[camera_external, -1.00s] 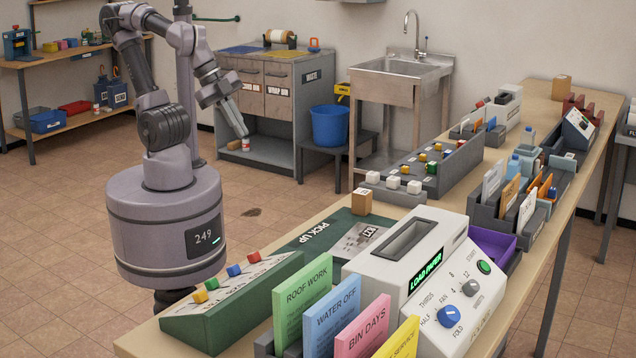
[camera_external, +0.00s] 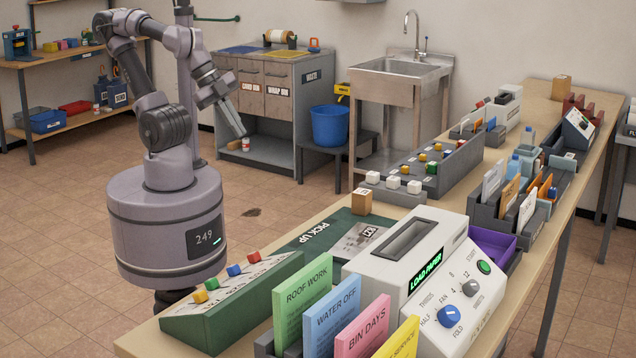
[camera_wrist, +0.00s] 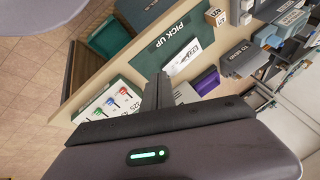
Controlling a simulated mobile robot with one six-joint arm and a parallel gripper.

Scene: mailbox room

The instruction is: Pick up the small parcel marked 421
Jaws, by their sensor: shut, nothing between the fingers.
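A small brown parcel (camera_external: 362,201) stands on the bench at the back edge of the green PICK UP mat (camera_external: 300,245). A brown box also shows near the mat in the wrist view (camera_wrist: 217,17); the number on its label is too small to read. A second brown box (camera_external: 561,88) stands at the far end of the bench. My gripper (camera_external: 243,133) hangs over the floor left of the bench, well apart from both boxes. Its fingers are together and empty, also in the wrist view (camera_wrist: 158,82).
A white paper-folding machine (camera_external: 405,250) stands right of the mat. A green button panel (camera_external: 230,300) and upright coloured cards (camera_external: 330,320) fill the near end. The floor between me and the bench is clear.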

